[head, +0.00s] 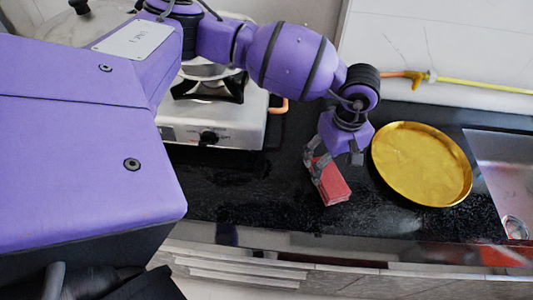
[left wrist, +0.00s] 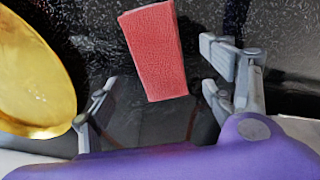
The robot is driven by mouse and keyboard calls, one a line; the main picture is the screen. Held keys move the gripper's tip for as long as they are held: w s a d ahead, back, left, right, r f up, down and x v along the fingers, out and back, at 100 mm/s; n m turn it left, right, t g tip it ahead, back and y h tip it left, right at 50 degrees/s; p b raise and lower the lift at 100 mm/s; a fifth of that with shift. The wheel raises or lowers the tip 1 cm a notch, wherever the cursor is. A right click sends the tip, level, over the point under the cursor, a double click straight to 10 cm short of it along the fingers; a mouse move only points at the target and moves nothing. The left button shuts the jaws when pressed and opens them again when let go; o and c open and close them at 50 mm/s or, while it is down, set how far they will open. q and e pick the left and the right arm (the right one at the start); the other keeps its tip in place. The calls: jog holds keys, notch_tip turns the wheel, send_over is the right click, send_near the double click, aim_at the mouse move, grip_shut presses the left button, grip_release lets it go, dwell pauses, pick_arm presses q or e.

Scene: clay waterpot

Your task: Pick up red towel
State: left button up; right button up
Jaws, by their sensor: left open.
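The red towel (head: 335,187) is a small folded block lying on the black countertop near its front edge. It also shows in the left wrist view (left wrist: 155,50), slightly tilted and in full sight. My left gripper (head: 336,172) is open above the towel, pointing down at it. In the left wrist view its fingers (left wrist: 158,82) stand on either side of the towel's near end, with gaps between them and the towel. One finger covers part of the towel's left side in the head view. My right gripper does not show.
A round golden plate (head: 422,165) lies right of the towel, close to my left gripper. A steel gas stove (head: 215,127) with an orange hose stands to the left. A sink (head: 500,165) is at the far right. The dark countertop (head: 250,185) left of the towel is clear.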

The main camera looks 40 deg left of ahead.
aim_at(330, 174)
pick_arm(q)
jog(key=f, duration=0.5)
jog(key=shift+s+d+f+p, duration=0.2)
jog(key=shift+s+p, duration=0.05)
jog(key=shift+p, duration=0.05)
jog(key=shift+r, duration=0.1)
jog(key=c, duration=1.4)
jog(key=shift+o, duration=0.2)
jog(key=shift+w+r, duration=0.1)
jog(key=shift+r, duration=0.55)
jog(key=r, duration=0.2)
jog(key=shift+s+r, duration=0.2)
jog(key=shift+r, duration=0.1)
jog(key=s+r, duration=0.9)
jog(key=s, duration=0.4)
jog(key=shift+s+d, duration=0.25)
jog(key=shift+s, duration=0.15)
